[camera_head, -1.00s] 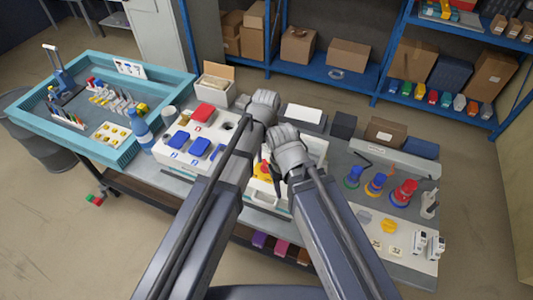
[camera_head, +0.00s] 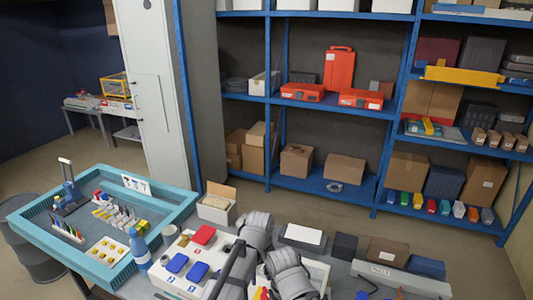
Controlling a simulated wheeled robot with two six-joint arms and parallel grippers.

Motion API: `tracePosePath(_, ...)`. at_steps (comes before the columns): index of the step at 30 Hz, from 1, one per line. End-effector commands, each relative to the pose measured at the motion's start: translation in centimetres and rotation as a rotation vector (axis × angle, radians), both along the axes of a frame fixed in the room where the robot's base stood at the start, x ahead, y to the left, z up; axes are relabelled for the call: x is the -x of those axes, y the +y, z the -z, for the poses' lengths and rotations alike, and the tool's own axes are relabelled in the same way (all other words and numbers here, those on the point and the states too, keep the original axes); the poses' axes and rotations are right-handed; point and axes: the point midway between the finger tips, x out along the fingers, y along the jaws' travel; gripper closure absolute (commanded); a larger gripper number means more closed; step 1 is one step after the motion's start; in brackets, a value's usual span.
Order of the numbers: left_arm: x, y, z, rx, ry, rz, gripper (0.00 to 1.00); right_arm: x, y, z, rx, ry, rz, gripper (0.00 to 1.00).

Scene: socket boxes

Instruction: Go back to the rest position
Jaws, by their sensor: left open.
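My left gripper (camera_head: 256,240) is at the bottom centre, over the bench and beside the white box with red and blue covers. Its fingers are mostly hidden by the grey wrist. My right gripper (camera_head: 289,275) is close to its right, cut near the bottom edge, with its fingers hidden. Nothing can be seen held in either one. The white socket box (camera_head: 165,277) stands just left of the arms, with a red cover (camera_head: 203,235) and blue covers (camera_head: 197,271) on top.
A teal tray (camera_head: 190,207) with tools and small parts lies at the left, next to a blue bottle (camera_head: 140,248). Open cardboard box (camera_head: 216,208) and dark boxes (camera_head: 344,246) stand along the bench's back. Blue shelves (camera_head: 320,187) and a grey cabinet (camera_head: 150,90) rise behind.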

Motion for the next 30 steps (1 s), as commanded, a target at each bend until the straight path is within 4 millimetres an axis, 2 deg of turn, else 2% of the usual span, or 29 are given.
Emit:
tracePosePath(1,0.9,1.9,0.0,0.001,-0.006,0.021,0.54,0.0,0.0,0.0,0.0,0.0,0.0,0.5)
tracePosePath(6,2.9,7.3,0.0,0.001,-0.027,0.142,0.54,0.0,0.0,0.0,0.0,0.0,0.0,0.5)
tracePosePath(12,4.7,11.3,0.0,-0.005,-0.045,0.248,0.54,0.0,0.0,0.0,0.0,0.0,0.0,0.5)
tracePosePath(21,7.5,15.6,-0.1,-0.016,-0.065,0.37,0.54,0.0,0.0,0.0,0.0,0.0,0.0,0.5)
tracePosePath(30,8.6,11.6,2.5,-0.037,-0.022,0.477,0.54,0.0,0.0,2.6,0.0,0.0,-0.002,0.5)
